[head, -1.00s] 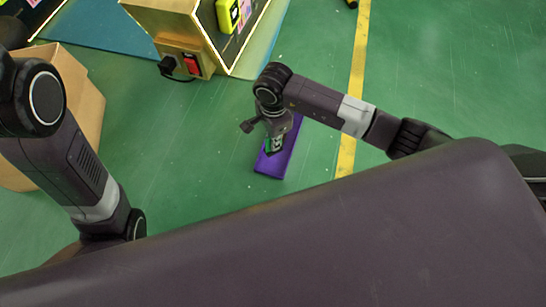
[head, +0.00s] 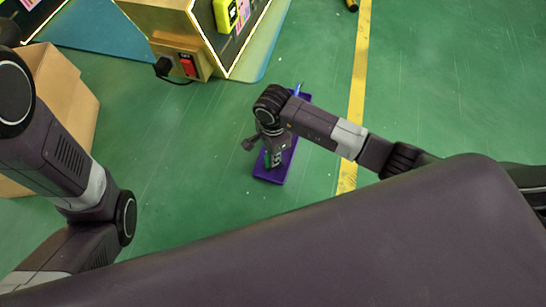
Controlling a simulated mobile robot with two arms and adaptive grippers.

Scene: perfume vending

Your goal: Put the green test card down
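My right gripper (head: 272,160) points down over a purple tray (head: 272,176) on the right arm's side. A small strip of green, the green test card (head: 267,160), shows at its fingertips against the purple. The gripper appears shut on the card, but the fingers are small and partly covered by the wrist. I cannot tell whether the card touches the tray. My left arm comes in from the left; its gripper is out of the picture.
A blue pen-like thing (head: 298,88) shows at the tray's far end. A lit display stand (head: 190,38) with a red switch is at the top left, and a cardboard box (head: 62,100) at the left.

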